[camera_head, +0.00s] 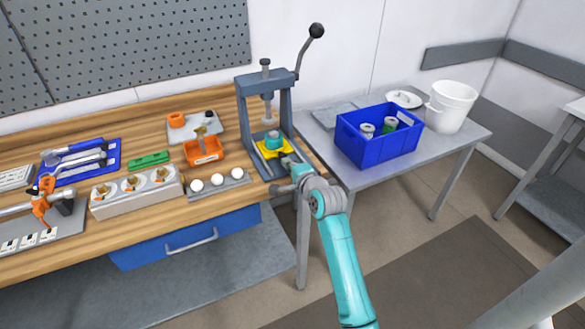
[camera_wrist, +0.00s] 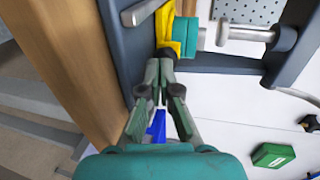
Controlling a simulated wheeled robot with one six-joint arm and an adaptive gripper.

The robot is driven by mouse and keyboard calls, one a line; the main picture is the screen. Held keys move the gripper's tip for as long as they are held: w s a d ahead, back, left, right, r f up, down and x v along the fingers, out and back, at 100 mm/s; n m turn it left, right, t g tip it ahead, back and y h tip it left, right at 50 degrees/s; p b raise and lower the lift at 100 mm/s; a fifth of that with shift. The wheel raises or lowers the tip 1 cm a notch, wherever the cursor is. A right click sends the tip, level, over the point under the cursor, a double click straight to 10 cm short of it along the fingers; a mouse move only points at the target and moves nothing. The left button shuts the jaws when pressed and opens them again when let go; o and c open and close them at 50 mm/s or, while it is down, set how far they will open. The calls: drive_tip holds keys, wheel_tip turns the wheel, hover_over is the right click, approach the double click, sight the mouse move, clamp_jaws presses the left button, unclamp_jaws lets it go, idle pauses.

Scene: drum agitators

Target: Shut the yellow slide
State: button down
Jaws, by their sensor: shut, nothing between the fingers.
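The yellow slide (camera_head: 275,149) sits in the base of a grey press (camera_head: 284,110), with a teal part (camera_head: 273,140) on it under the press's ram. In the wrist view the yellow slide (camera_wrist: 178,35) shows at the top, with the teal part (camera_wrist: 250,33) beside it. A dark rounded piece (camera_wrist: 167,53) is at the slide's near end. My gripper (camera_head: 288,164) is at the front of the press. In the wrist view my gripper's (camera_wrist: 160,70) fingertips are together and empty, right at the dark piece; I cannot tell whether they touch it.
The press's lever (camera_head: 308,50) rises at its right. An orange bin (camera_head: 204,151) and a rack of white balls (camera_head: 218,184) stand to the left on the wooden bench. A blue crate (camera_head: 378,138) and white bucket (camera_head: 450,106) stand on the right-hand table.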

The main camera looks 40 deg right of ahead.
sight(283, 156)
drive_tip(key=shift+w, duration=0.1)
drive_tip(key=shift+r+x, duration=0.25)
drive_tip(key=shift+x, duration=0.75)
drive_tip(key=shift+r+x, duration=0.2)
drive_tip(key=shift+x, duration=0.85)
drive_tip(key=shift+d, duration=0.1)
